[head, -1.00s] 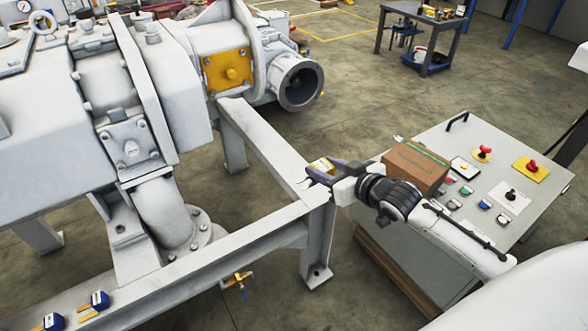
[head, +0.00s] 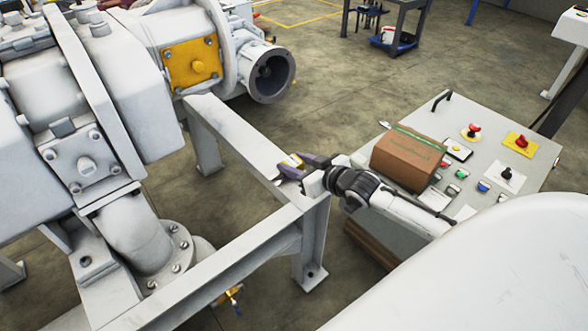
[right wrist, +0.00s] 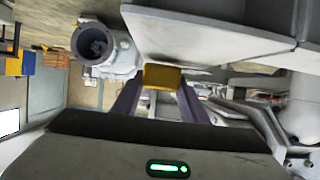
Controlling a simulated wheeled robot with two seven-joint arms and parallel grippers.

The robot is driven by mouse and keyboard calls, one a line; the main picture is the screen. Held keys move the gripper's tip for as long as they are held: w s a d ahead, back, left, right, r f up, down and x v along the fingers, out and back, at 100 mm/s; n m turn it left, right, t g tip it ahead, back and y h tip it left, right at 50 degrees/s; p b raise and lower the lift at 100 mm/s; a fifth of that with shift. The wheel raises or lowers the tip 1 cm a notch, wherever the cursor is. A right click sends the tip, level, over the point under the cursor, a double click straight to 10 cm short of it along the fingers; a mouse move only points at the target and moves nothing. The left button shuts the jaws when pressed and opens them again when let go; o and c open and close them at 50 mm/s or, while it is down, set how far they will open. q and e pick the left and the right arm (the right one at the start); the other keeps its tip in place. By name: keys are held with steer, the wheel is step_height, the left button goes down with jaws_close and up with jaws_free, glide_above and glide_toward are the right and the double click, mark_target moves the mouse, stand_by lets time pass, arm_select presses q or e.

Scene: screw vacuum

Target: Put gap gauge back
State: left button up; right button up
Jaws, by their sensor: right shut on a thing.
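My right gripper (head: 300,165) is over the near end of the grey frame's side beam, by its corner, in the head view. Its purple fingers are shut on a small yellow piece (head: 292,160), which I take for the gap gauge. In the right wrist view the yellow piece (right wrist: 163,77) sits between the two fingertips (right wrist: 160,90). The fingers hide part of it, and I cannot tell its full shape. My left gripper is not in view.
A brown cardboard box (head: 408,159) stands on the control desk (head: 447,127), close to my right arm. The desk carries several knobs and buttons. The grey frame (head: 237,134) supports a large machine with a yellow plate (head: 191,62). A workbench (head: 398,15) stands far back on open floor.

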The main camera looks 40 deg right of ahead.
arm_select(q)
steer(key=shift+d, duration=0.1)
arm_select(e)
steer(key=shift+f, duration=0.25)
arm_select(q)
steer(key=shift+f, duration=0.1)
arm_select(e)
steer(key=shift+f, duration=0.15)
steer(key=o, duration=1.2)
steer(key=shift+s+r, duration=0.1)
steer(key=shift+r, duration=0.1)
arm_select(q)
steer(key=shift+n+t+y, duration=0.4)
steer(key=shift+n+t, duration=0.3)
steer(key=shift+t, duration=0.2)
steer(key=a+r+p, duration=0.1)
steer(key=p, duration=0.1)
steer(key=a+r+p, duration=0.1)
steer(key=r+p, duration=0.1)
steer(key=p, duration=0.1)
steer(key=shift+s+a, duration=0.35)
arm_select(e)
steer(key=v, duration=1.1)
steer(key=shift+s+r, duration=0.1)
steer(key=shift+s, duration=0.25)
